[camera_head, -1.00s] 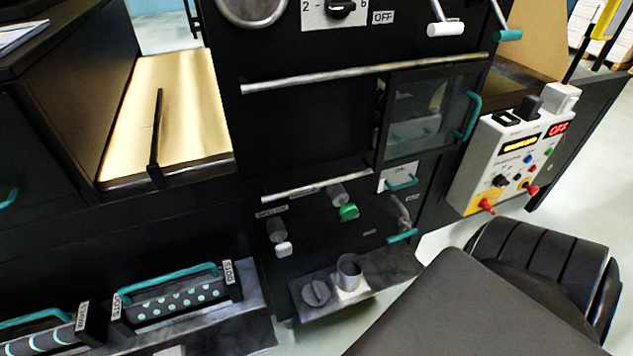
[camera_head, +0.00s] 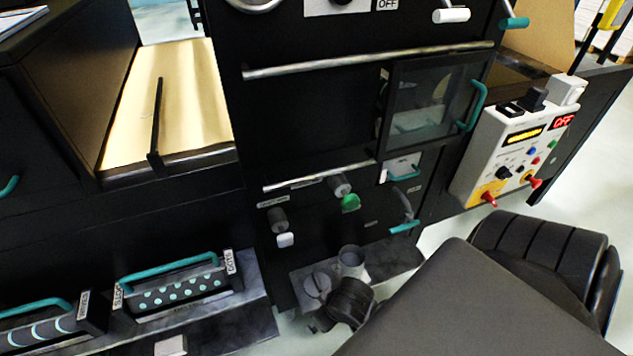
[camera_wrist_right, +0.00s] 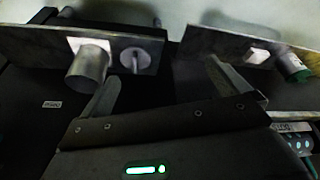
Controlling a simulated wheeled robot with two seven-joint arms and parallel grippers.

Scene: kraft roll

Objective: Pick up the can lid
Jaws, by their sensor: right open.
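The can lid (camera_head: 316,285) is a grey disc with a raised grip, lying on a low dark shelf (camera_head: 386,262) at the foot of the machine. An open grey metal can (camera_head: 350,262) stands right beside it, to its right. In the right wrist view the lid (camera_wrist_right: 138,56) and the can (camera_wrist_right: 88,66) show beyond my fingers. My right gripper (camera_head: 326,318) is in front of the shelf, close to the lid and partly overlapping it in the head view. Its fingers (camera_wrist_right: 163,86) are spread and empty. My left gripper is out of view.
Two patterned rollers with teal handles, one dotted (camera_head: 178,292), sit in a rack at lower left. A green knob (camera_head: 350,203) and a white-capped knob (camera_head: 285,240) stick out above the shelf. A control box (camera_head: 515,150) stands at right.

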